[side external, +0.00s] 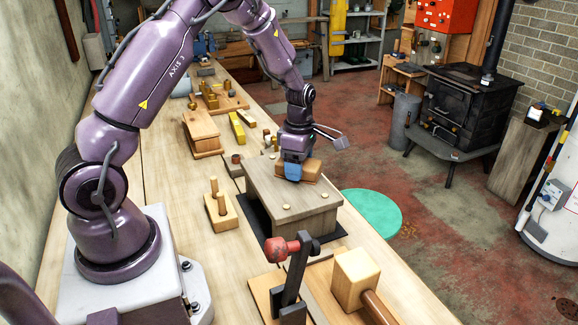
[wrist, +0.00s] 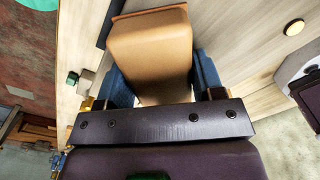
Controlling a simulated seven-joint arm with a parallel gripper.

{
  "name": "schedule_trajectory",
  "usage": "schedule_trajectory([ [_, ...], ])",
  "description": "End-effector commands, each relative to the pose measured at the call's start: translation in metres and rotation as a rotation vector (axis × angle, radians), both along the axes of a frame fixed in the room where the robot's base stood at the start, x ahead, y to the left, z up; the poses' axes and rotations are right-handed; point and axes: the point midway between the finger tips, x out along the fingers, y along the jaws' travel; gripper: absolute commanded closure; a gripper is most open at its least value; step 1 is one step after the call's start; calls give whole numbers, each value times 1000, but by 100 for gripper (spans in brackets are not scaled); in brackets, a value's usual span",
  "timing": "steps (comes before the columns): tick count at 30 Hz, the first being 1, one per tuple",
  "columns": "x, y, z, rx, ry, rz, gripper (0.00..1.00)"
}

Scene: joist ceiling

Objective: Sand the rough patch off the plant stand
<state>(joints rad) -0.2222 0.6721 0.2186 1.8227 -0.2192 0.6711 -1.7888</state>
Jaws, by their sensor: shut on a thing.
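The plant stand (side external: 265,187) is a low grey-brown wooden stand with a flat top and pale round plugs, on a dark mat on the bench. My gripper (side external: 298,172) is over the far end of its top, pointing down. Its blue fingers are shut on a tan sanding block (side external: 313,167). In the wrist view, the block (wrist: 152,50) sits between both fingers, with the pale stand top (wrist: 235,35) beside it. The block is at or very close to the top; I cannot tell whether it touches. I see no rough patch; the block and gripper hide part of the top.
A wooden mallet (side external: 352,278) and a dark clamp with a red knob (side external: 275,249) stand in front of the plant stand. A small pegged block (side external: 221,211) is to its left. Several wooden pieces and a yellow bar (side external: 237,128) lie behind. The bench's right edge is close.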

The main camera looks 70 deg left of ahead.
Motion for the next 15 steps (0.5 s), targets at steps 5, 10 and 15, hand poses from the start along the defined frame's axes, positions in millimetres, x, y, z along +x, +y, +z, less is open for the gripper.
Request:
schedule_trajectory([
  [5, 17, 0, 0, 1, -1, -1, 61],
  [10, 19, 0, 0, 0, 0, 1, 61],
  [15, 3, 0, 0, 0, 0, 2, 61],
])
